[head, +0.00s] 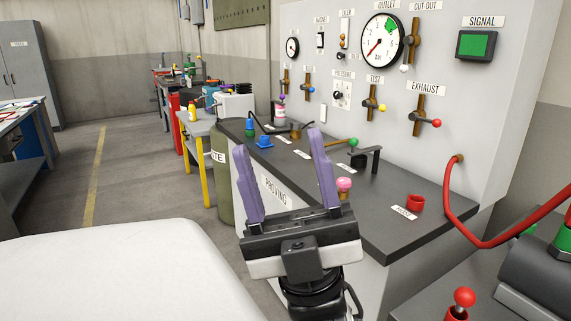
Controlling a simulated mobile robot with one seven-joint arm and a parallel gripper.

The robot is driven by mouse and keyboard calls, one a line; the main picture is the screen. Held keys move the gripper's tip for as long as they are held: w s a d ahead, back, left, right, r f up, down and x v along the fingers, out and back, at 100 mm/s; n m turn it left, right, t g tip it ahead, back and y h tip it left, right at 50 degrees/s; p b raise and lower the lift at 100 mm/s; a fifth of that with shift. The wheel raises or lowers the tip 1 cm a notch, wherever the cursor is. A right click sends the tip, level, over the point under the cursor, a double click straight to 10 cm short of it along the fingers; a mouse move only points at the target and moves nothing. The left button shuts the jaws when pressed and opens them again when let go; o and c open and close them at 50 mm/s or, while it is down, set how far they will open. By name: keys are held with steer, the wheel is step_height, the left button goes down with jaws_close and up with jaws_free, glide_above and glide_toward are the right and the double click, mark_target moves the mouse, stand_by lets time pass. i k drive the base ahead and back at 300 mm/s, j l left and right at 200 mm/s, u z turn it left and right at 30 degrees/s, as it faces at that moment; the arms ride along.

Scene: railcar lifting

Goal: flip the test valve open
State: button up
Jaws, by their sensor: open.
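The test valve (371,103) is on the upright grey panel, under the label TEST (375,79). It has a brass-coloured body and a small yellow knob at its right side, so its lever appears to point right. My gripper (283,150) is in the lower middle of the head view, with two purple fingers spread wide apart. It is open and empty, in front of the proving bench and well apart from the valve. Nothing hides the valve.
The exhaust valve (420,118) with a red knob is right of the test valve, and the cut-out valve (414,40) is above. The dark bench top (385,200) below carries a black clamp, a red cup (415,203) and a green-knobbed lever. A red hose (450,205) hangs at right.

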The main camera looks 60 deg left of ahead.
mark_target(383, 108)
steer(key=u, duration=1.25)
steer(key=z, duration=0.3)
steer(key=i+j+z, duration=0.1)
steer(key=j+z, duration=0.2)
steer(key=z, duration=0.2)
steer(key=j+z, duration=0.3)
steer(key=z, duration=0.2)
steer(key=j+z, duration=0.2)
steer(key=j, duration=0.3)
steer(key=k+j+z, duration=0.2)
steer(key=j, duration=1.25)
steer(key=i+j, duration=0.3)
steer(key=i+l+z, duration=0.05)
steer(key=i, duration=0.05)
